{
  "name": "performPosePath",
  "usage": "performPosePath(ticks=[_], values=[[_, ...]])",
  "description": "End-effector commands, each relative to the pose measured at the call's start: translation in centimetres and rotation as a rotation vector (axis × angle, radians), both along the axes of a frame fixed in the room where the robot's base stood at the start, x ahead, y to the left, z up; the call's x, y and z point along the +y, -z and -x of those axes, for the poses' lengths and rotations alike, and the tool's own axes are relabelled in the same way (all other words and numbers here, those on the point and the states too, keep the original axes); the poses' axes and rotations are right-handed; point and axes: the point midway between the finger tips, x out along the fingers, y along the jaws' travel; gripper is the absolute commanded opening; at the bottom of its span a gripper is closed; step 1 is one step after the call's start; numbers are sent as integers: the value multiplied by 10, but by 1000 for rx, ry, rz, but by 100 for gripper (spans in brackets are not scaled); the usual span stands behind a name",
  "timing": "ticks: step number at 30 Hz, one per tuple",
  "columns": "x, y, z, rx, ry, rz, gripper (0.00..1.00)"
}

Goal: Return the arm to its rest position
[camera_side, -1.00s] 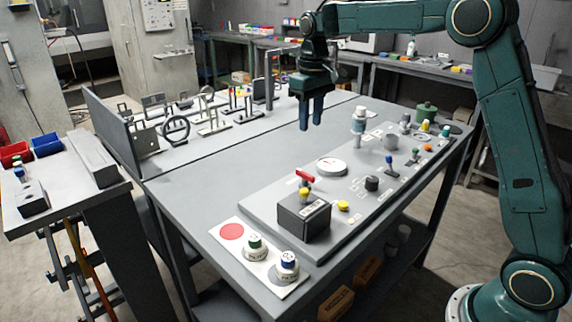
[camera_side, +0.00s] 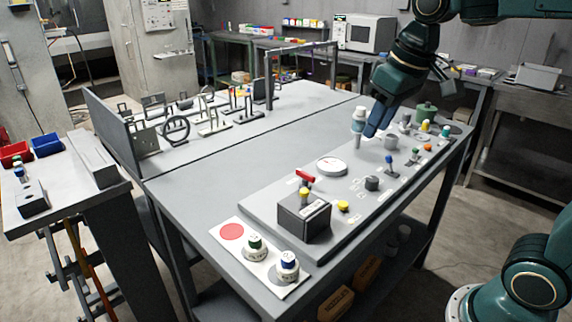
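My gripper (camera_side: 379,118) is at the upper right of the table, tilted, with its blue fingers pointing down and left. It appears just beside or in front of a white and blue bottle-like item (camera_side: 358,122) on a post; I cannot tell whether they touch. The fingers overlap in this view, so their gap is hidden. No held object shows. My arm rises from the gripper to the upper right and leaves the top of the picture.
A grey panel (camera_side: 262,208) with knobs and a black box (camera_side: 303,218) lies on the table (camera_side: 185,200). Two jars (camera_side: 287,266) sit front. The table's left middle is clear.

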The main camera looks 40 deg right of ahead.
Motion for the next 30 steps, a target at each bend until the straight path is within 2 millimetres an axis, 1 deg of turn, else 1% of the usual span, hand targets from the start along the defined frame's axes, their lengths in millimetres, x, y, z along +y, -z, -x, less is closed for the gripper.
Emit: performPosePath(ticks=[1, 3, 8, 12, 15, 18, 21, 25, 30], values=[[2, 1, 12, -18, 0, 0, 33], [4, 4, 27, -37, 0, -1, 33], [7, 14, 59, -84, 1, -4, 33], [10, 26, 86, -124, 1, -8, 33], [12, 35, 102, -149, 1, -10, 33], [13, 44, 114, -169, 2, -13, 33], [13, 50, 121, -182, 3, -14, 33], [14, 53, 126, -190, 3, -15, 33], [14, 54, 126, -190, 3, -15, 33]])
